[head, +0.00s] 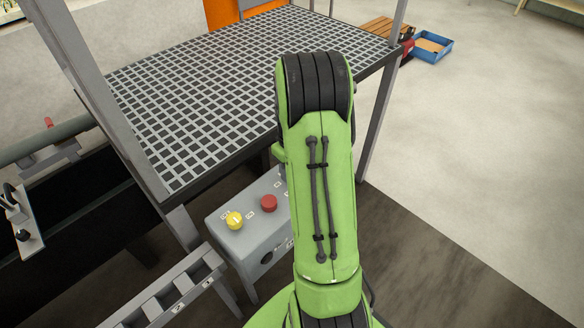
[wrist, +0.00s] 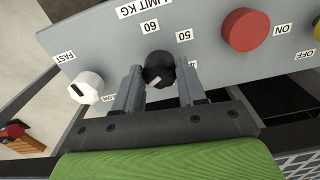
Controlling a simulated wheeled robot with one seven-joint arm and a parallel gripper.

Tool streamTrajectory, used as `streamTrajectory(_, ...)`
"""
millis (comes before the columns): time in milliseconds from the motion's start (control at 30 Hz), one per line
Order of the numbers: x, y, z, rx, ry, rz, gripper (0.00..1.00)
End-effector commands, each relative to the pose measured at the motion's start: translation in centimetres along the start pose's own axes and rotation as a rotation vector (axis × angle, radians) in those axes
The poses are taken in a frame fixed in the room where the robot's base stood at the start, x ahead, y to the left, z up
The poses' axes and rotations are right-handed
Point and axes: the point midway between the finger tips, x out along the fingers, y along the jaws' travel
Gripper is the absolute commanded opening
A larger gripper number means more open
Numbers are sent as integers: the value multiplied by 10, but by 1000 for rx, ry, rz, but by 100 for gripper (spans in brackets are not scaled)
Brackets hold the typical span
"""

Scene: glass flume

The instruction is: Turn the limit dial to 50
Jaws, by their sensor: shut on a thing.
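The black limit dial (wrist: 158,67) sits on the grey panel under the "LIMIT KG" label in the wrist view. The labels 60 and 50 are beside it, and another label starting with 4 is partly hidden by a finger. My gripper (wrist: 160,86) has one finger on each side of the dial and is shut on it. A small pale mark shows low on the dial, but I cannot tell which number it points to. In the head view my green arm hides the gripper and the dial.
A red button (wrist: 245,30) and a yellow ON/OFF knob are to the dial's right; a white FAST knob (wrist: 87,87) is to its left. In the head view the grey control box (head: 250,248) stands below a grated platform (head: 215,85) with upright posts.

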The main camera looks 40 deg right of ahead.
Motion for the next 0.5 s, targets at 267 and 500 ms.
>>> streamTrajectory(267, -1, 0, 0, -29, 2, 1, 10)
streamTrajectory(500, 0, 0, -1, -29, 2, 1, 10)
